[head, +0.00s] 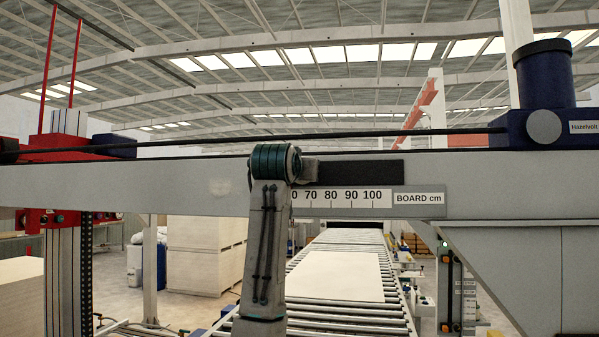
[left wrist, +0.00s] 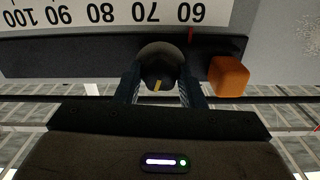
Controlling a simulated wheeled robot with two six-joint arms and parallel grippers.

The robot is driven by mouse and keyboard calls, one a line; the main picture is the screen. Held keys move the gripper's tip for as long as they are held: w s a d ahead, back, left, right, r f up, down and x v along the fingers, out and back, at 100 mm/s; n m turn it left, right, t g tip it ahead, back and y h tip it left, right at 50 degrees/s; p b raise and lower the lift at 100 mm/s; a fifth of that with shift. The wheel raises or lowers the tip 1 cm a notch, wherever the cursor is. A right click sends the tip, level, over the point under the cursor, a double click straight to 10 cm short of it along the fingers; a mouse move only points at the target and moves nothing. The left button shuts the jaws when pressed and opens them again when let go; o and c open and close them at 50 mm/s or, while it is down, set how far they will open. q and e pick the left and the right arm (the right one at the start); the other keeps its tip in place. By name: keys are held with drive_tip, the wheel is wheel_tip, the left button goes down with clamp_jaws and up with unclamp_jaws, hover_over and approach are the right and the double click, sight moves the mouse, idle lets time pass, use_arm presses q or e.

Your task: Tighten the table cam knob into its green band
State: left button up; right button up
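In the left wrist view a dark round knob (left wrist: 160,62) with a yellow mark on its near edge sits on a black bar under the scale. The two fingers of my left gripper (left wrist: 160,78) stand on either side of the knob and appear to touch it. The green band is not visible; the knob's surroundings are partly covered by the fingers. In the head view my left arm reaches up to the grey beam (head: 190,187), and its wrist hides the gripper and knob. My right gripper is in neither view.
An orange block (left wrist: 228,76) sits on the bar right beside the right-hand finger. A red pointer (left wrist: 190,35) lies by the white scale (left wrist: 120,14). In the head view, a blue motor unit (head: 543,95) tops the beam and a roller conveyor (head: 350,320) carries a pale board (head: 336,276).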

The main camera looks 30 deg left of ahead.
use_arm(q)
drive_tip(key=shift+m+b, duration=0.9)
drive_tip(key=shift+m, duration=1.7)
drive_tip(key=shift+r, duration=0.1)
drive_tip(key=o, duration=1)
drive_tip(key=shift+d, duration=0.1)
drive_tip(key=shift+s, duration=0.1)
drive_tip(key=b+v, duration=0.6)
drive_tip(key=v, duration=0.4)
drive_tip(key=shift+s+d, duration=0.1)
drive_tip(key=shift+s, duration=0.25)
